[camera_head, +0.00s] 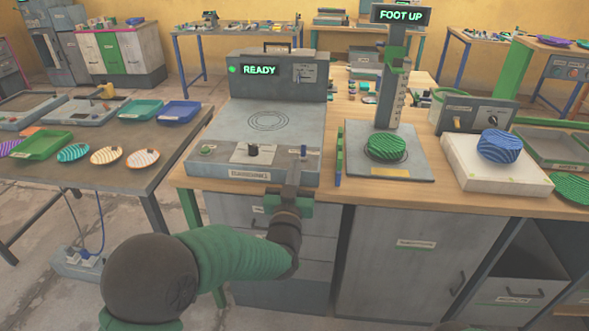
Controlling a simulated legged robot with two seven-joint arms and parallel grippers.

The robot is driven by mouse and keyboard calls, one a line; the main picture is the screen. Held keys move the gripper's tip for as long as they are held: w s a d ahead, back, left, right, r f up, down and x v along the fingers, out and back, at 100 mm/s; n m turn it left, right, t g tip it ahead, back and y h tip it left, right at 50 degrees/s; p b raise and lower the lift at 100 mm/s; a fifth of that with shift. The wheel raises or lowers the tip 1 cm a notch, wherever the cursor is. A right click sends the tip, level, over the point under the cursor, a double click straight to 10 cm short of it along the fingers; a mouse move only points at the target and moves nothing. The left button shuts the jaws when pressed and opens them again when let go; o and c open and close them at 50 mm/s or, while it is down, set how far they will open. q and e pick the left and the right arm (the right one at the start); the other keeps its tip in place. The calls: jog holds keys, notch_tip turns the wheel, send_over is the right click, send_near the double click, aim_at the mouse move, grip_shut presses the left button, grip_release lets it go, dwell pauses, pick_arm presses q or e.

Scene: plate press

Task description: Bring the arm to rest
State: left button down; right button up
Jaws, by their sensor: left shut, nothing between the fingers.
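My left arm reaches in from the lower left, and its gripper (297,165) is at the front edge of the grey press unit with the READY display (259,70). The gripper's fingers are shut and hold nothing. They overlap the right side of the unit's front controls, and I cannot tell whether they touch it. A dark knob (253,150) shows just left of them. To the right, a green striped disc (386,147) lies on a plate under the FOOT UP column (394,92). My right gripper is not in view.
A blue striped piece (499,146) sits on a white block (492,180) at the right, with a green striped disc (573,188) beside it. A left-hand table holds trays, including a green one (43,145), and striped discs. Drawers and cabinets stand below the bench.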

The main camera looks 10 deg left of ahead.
pick_arm(q)
jog(key=s+a+f+m+g+h, duration=0.1)
jog(key=s+a+f+m+g, duration=0.15)
jog(key=s+f+g, duration=0.7)
jog(key=s+a+f+n+g, duration=0.1)
jog(key=s+a+f+g, duration=0.25)
jog(key=s, duration=0.45)
jog(key=s+a+f+n+g+y, duration=0.1)
jog(key=s+a+f+g, duration=0.1)
jog(key=s+f, duration=0.4)
jog(key=s+a+f+g, duration=0.2)
jog(key=s+a+f, duration=0.15)
jog(key=s, duration=0.55)
jog(key=w+r+p+v, duration=0.1)
jog(key=w+p+v, duration=0.2)
jog(key=p+v, duration=1.2)
jog(key=shift+d+r+g+p, duration=0.15)
jog(key=shift+r+g+p, duration=0.2)
jog(key=shift+p, duration=0.3)
